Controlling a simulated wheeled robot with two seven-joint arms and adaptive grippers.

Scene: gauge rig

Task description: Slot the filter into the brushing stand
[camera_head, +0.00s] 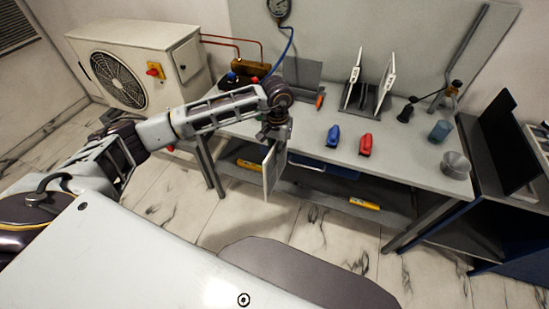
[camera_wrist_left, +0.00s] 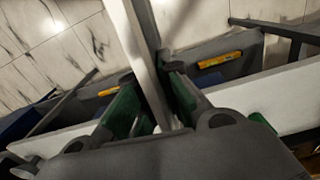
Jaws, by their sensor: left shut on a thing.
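The filter (camera_head: 272,172), a thin pale flat panel, hangs upright in front of the bench. My left gripper (camera_head: 274,132) is shut on its upper edge. In the left wrist view the panel (camera_wrist_left: 141,45) runs between the dark green-sided fingers (camera_wrist_left: 150,100). A dark slotted stand (camera_head: 367,101) on the bench holds two white upright pieces. A grey upright plate (camera_head: 303,72) stands left of it; I cannot tell which is the brushing stand. The filter is apart from both. My right gripper is out of view.
The grey bench (camera_head: 310,145) carries a blue tool (camera_head: 333,136), a red tool (camera_head: 365,144), a blue cup (camera_head: 440,131) and a metal bowl (camera_head: 456,165). A lower shelf holds yellow tools (camera_head: 364,203). A fan unit (camera_head: 135,70) stands left.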

